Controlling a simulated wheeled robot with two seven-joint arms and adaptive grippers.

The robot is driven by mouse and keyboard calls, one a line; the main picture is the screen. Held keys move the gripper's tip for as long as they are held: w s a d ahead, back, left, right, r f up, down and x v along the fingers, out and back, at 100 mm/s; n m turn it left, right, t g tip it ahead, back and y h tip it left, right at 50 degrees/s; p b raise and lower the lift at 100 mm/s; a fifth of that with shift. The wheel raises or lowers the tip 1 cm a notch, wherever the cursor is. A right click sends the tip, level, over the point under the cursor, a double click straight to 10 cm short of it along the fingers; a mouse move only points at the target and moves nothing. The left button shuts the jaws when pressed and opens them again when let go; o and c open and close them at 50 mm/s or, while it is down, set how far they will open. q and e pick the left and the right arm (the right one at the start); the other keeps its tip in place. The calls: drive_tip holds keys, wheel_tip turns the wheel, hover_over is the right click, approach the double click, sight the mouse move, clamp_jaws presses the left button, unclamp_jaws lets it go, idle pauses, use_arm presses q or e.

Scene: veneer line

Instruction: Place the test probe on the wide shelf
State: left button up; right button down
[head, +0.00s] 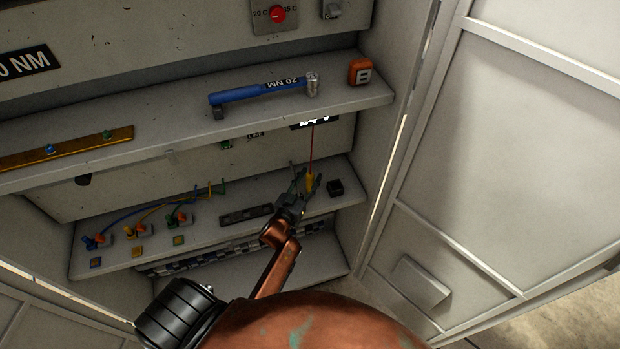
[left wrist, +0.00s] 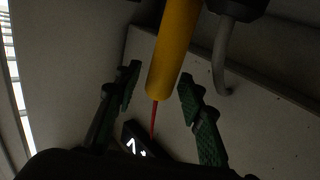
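The test probe (head: 310,183) has a yellow handle and a red lead rising to a small lit display (head: 314,123). My left gripper (head: 297,186) is right at the probe. In the left wrist view, the yellow handle (left wrist: 172,50) lies between the open green-padded fingers (left wrist: 158,88), with a gap on each side. The upper shelf (head: 190,125) looks the longer and wider of the two; the lower shelf (head: 190,236) is below it. My right gripper is not in view.
A blue torque wrench (head: 260,92) and an orange block (head: 360,72) lie on the upper shelf's right part; a brass strip (head: 70,147) lies at its left. Coloured cables (head: 150,209) and a black block (head: 335,187) are on the lower shelf. The upper shelf's middle looks clear.

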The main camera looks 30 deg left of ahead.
use_arm(q)
drive_tip(key=shift+r, duration=0.2)
drive_tip(key=s+d+b, duration=0.1)
drive_tip(key=s, duration=1.1)
drive_tip(key=shift+a+f, duration=0.1)
